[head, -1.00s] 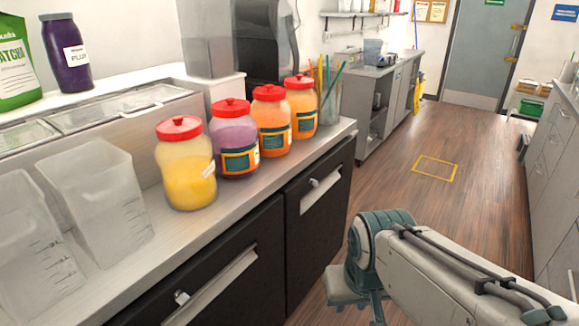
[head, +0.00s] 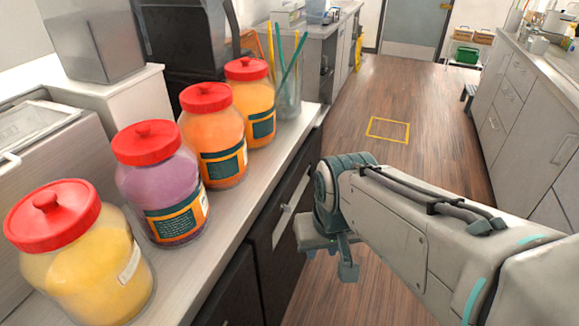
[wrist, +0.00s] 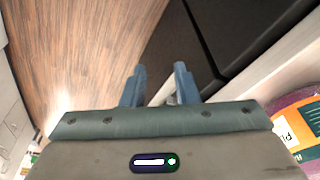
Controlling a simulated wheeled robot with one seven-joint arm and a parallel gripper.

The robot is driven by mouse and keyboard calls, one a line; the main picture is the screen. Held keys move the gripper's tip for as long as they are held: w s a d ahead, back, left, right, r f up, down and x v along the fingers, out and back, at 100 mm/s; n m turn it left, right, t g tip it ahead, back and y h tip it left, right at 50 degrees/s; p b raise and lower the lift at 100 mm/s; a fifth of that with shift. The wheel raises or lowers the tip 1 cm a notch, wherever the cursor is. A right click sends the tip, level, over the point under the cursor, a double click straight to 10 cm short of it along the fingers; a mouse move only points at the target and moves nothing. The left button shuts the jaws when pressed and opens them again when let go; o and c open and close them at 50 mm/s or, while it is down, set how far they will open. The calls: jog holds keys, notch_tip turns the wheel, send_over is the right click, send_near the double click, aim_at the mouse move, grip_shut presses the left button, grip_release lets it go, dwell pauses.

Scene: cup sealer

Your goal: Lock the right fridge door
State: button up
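The right fridge door (head: 268,268) is a black front under the counter and looks closed. Its pale handle (head: 284,215) lies just left of my gripper in the head view. My gripper (head: 331,256) is beside this door, above the floor, pointing down. In the wrist view my gripper (wrist: 160,80) has its two blue fingers apart, with black fridge front (wrist: 174,50) beyond them. A pale strip, apparently the handle (wrist: 164,90), shows partly between the fingers. I cannot tell whether they touch it. The lock itself is not clearly visible.
The left fridge door (head: 232,292) is partly in view. Jars with red lids, including a yellow one (head: 85,265) and a purple one (head: 160,190), stand on the counter (head: 190,278) above. The wood floor (head: 430,130) to the right is open, up to grey drawers (head: 505,100).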

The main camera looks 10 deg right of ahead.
notch_tip(320, 180, down, 5)
jog(key=w+m+g+y, duration=0.2)
jog(key=m+g+y, duration=0.2)
jog(key=m, duration=0.2)
jog(key=m+t+y+b, duration=0.2)
jog(key=m+t+y, duration=0.9)
jog(key=m, duration=0.7)
send_near(287, 208)
jog(key=p+x, duration=0.1)
jog(key=x, duration=0.7)
jog(key=shift+w+r+p, duration=0.2)
jog(key=shift+r+p, duration=0.1)
jog(key=shift+p, duration=0.05)
grip_shut()
